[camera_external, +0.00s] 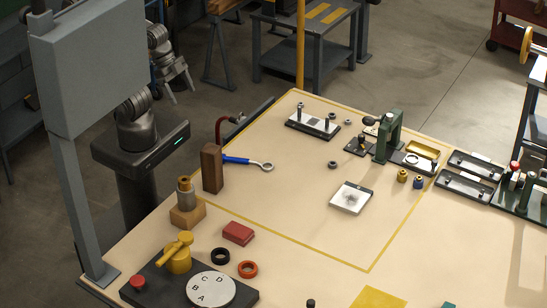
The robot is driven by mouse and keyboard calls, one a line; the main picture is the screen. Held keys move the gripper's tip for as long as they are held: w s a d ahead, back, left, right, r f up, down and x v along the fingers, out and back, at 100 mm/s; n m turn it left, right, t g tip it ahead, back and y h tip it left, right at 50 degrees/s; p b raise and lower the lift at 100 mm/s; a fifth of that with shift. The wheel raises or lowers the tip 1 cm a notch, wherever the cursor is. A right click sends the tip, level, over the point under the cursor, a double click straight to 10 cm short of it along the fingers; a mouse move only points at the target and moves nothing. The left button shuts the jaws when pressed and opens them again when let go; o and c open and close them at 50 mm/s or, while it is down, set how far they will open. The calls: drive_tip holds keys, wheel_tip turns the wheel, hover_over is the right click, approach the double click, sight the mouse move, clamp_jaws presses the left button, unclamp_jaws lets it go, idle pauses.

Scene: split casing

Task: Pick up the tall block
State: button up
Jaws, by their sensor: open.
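A tall dark-brown block (211,168) stands upright on the workbench (280,215), near its left edge. A wrench with a blue handle (240,160) lies right beside it, its handle end close to or touching the block. My gripper (182,95) is open and empty. It is raised above and to the left in the picture, beyond the bench edge and apart from the block.
A red box (238,233), a lettered dial (211,289) and a green press (388,138) also stand here. The bench middle is mostly clear.

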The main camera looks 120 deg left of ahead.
drive_tip(key=n+g, duration=0.2)
drive_tip(key=g, duration=0.3)
approach(211, 161)
drive_tip(key=shift+s+a+f, duration=0.3)
drive_tip(key=shift+s+a, duration=0.2)
drive_tip(key=shift+a, duration=0.15)
drive_tip(key=shift+s+a+f, duration=0.35)
drive_tip(key=shift+s+a, duration=0.15)
drive_tip(key=shift+a, duration=0.1)
drive_tip(key=shift+w+f+g, duration=0.1)
drive_tip(key=shift+f+g, duration=0.15)
drive_tip(key=shift+g, duration=0.05)
drive_tip(key=f, duration=1)
drive_tip(key=shift+w+f, duration=0.2)
drive_tip(key=shift+f, duration=0.15)
drive_tip(key=c, duration=1.2)
